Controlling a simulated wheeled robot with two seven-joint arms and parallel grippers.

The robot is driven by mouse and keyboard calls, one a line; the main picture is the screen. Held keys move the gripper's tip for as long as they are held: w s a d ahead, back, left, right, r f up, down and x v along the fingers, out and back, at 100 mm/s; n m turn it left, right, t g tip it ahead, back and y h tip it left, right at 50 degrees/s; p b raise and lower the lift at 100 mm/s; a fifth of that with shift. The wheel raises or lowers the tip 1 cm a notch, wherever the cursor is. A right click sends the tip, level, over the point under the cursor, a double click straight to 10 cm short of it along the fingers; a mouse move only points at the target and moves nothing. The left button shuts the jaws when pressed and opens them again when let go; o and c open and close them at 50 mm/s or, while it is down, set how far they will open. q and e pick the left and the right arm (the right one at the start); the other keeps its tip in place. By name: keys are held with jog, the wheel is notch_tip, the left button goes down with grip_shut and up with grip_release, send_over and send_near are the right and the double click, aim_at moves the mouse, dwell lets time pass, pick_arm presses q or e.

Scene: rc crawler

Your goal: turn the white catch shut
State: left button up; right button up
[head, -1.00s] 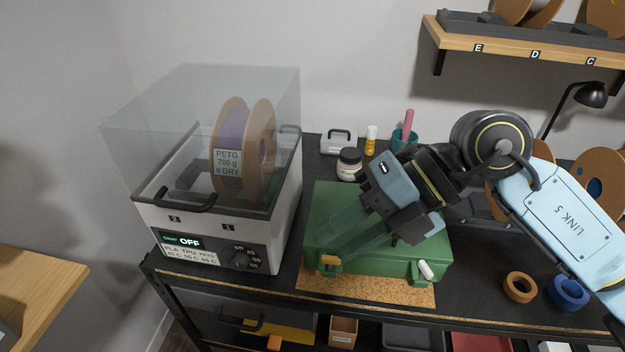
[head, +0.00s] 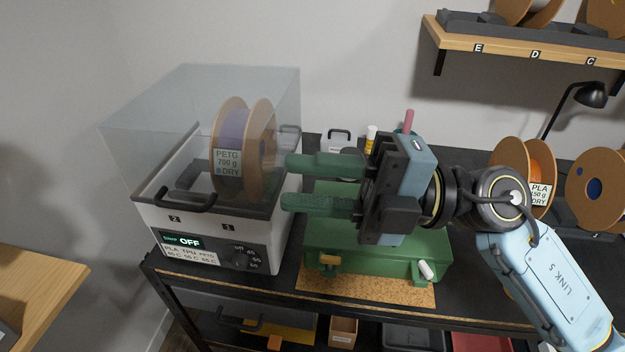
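The white catch (head: 426,270) is on the front right of the green box (head: 352,264) and sits at a slant. An orange-tan catch (head: 329,262) is on the box's front left. The box lid looks down, though my arm covers part of it. My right gripper (head: 288,183) is above the box, its two green fingers spread apart and pointing left toward the dryer. Nothing is between the fingers. It is clear of the white catch, up and to the left of it. My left gripper is not in view.
A filament dryer (head: 212,238) with a clear cover and a spool (head: 232,150) stands left of the box. A cork mat (head: 372,291) lies under the box. A blue tape roll is hidden now; spools (head: 597,190) stand at the right. A shelf (head: 530,57) hangs above.

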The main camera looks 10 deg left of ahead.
aim_at(427, 266)
dwell(0.3)
